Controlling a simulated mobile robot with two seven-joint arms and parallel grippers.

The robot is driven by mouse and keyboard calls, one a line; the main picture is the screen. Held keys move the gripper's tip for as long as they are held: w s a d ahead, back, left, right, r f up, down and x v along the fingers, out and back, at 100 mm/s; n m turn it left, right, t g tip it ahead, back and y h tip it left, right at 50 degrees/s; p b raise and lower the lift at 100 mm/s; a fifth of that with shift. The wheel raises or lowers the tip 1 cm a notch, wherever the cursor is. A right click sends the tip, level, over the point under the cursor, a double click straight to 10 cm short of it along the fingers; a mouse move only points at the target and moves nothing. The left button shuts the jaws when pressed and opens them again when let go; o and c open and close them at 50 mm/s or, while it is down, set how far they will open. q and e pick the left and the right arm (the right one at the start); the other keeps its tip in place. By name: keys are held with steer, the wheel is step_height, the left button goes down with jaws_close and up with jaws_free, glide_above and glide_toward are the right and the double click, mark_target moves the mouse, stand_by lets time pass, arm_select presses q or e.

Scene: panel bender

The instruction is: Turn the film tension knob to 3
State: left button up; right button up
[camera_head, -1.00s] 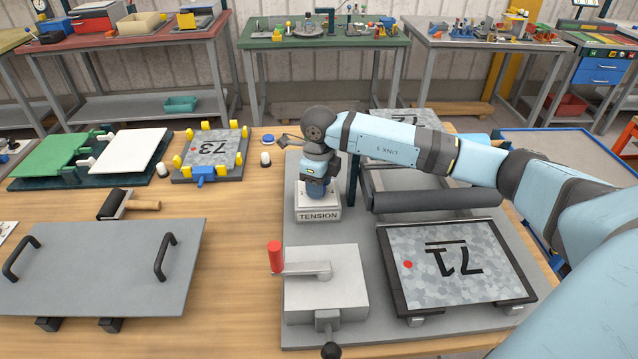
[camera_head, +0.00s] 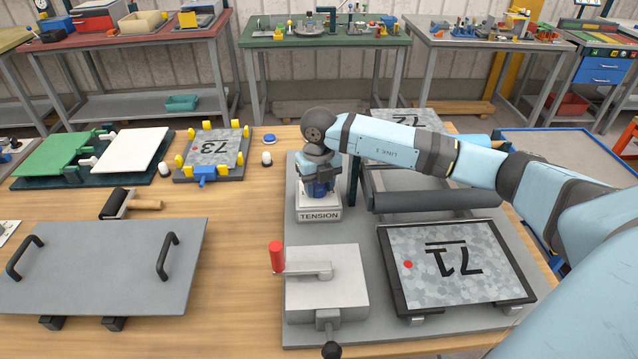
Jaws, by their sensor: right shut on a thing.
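The film tension knob sits on a small white block labelled TENSION (camera_head: 319,214) on the grey machine base (camera_head: 300,235). My right gripper (camera_head: 318,190) points down over the block and is shut on the knob. The knob and its scale numbers are mostly hidden behind the gripper, so the setting cannot be read. My left gripper is not in view.
A crank with a red handle (camera_head: 276,256) stands on a box in front of the block. A grey plate with handles (camera_head: 100,270) and a hand roller (camera_head: 118,203) lie left.

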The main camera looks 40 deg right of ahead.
mark_target(319, 186)
steer(key=shift+m, duration=0.4)
steer(key=o, duration=0.9)
steer(key=shift+o, duration=0.2)
steer(key=shift+r, duration=0.15)
step_height(319, 186, up, 14)
steer(key=shift+f, duration=0.2)
